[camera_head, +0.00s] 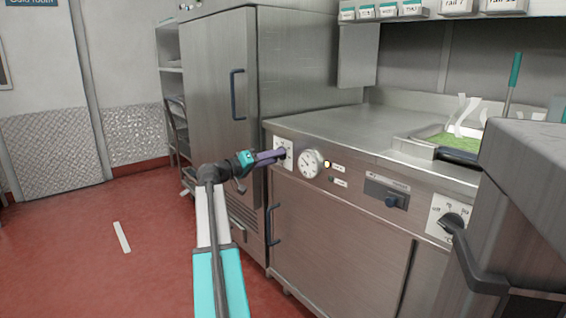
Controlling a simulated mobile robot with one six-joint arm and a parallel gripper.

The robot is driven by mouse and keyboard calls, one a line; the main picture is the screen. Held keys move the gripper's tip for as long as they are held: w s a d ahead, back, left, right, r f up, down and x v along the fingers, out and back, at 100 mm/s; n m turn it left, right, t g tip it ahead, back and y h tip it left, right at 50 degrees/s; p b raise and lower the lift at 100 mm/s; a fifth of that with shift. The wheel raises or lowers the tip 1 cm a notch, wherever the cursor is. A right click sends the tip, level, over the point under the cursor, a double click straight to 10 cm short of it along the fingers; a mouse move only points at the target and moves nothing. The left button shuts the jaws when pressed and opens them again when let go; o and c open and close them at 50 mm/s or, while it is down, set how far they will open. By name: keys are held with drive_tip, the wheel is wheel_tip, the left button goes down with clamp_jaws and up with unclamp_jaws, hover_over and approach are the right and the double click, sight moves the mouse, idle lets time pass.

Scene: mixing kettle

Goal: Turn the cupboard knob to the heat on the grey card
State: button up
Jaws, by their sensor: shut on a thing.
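The cupboard knob (282,153) sits on a white dial plate (289,159) at the left end of the steel cupboard's front panel. My gripper (277,155) reaches it from the left and is shut on it. The fingers cover most of the knob, so its pointer and setting cannot be read. A round white gauge (311,163) is just right of the plate; its reading is too small to tell. I cannot make out a grey card with a readable heat on it.
A tall steel cabinet (215,95) stands behind my gripper. A tray with green contents (457,142) is on the worktop.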

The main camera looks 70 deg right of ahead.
drive_tip(key=shift+w+f+m+b, duration=0.2)
drive_tip(key=shift+m+b, duration=0.1)
drive_tip(key=shift+b, duration=0.15)
drive_tip(key=o, duration=1.1)
drive_tip(key=shift+s+r, duration=0.1)
drive_tip(key=shift+r, duration=0.1)
drive_tip(key=v, duration=0.7)
drive_tip(key=shift+p, duration=0.3)
